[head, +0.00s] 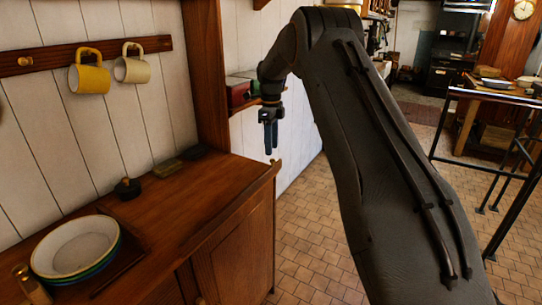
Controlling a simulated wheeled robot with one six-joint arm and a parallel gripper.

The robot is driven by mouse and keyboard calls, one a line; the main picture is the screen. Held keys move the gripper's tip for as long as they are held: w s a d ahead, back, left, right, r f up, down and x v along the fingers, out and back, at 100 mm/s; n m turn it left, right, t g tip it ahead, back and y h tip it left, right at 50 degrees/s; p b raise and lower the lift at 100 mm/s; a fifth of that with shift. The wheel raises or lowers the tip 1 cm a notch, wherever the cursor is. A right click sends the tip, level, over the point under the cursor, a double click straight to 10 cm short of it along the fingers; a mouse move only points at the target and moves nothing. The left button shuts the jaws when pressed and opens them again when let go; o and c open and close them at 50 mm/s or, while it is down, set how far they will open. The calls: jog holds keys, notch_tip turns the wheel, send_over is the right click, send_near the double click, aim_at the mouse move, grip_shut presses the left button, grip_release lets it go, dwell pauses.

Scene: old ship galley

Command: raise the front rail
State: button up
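The wooden counter (165,215) is at the left, with a raised strip (235,197) along its front edge. I cannot tell whether this strip is the front rail or a fixed lip. My gripper (271,150) hangs with its fingers pointing down, just beyond the counter's far right corner. It appears apart from the counter and holds nothing that I can see. Its fingers look close together from this side, so the gap between them is not clear.
Stacked plates (75,248) and a small dark knobbed object (127,188) are on the counter. A yellow mug (89,78) and a cream mug (130,68) hang above. A small shelf (240,106) holds boxes behind my gripper. A black metal railing (492,96) stands right. Tiled floor (305,235) is open.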

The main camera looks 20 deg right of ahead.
jog(key=shift+r+b, duration=0.4)
jog(key=shift+r, duration=1.2)
jog(key=shift+s, duration=0.1)
jog(key=s+a+f+n, duration=0.2)
jog(key=s+n, duration=0.6)
jog(key=s, duration=0.5)
jog(key=s+a+f+n+t, duration=0.1)
jog(key=s+a+f+n, duration=0.2)
jog(key=s+n, duration=0.6)
jog(key=s+a+f+n, duration=0.2)
jog(key=s+n, duration=0.6)
jog(key=s, duration=1.1)
jog(key=shift+a+f+t, duration=0.2)
jog(key=shift+f+t, duration=0.05)
jog(key=shift+t, duration=0.05)
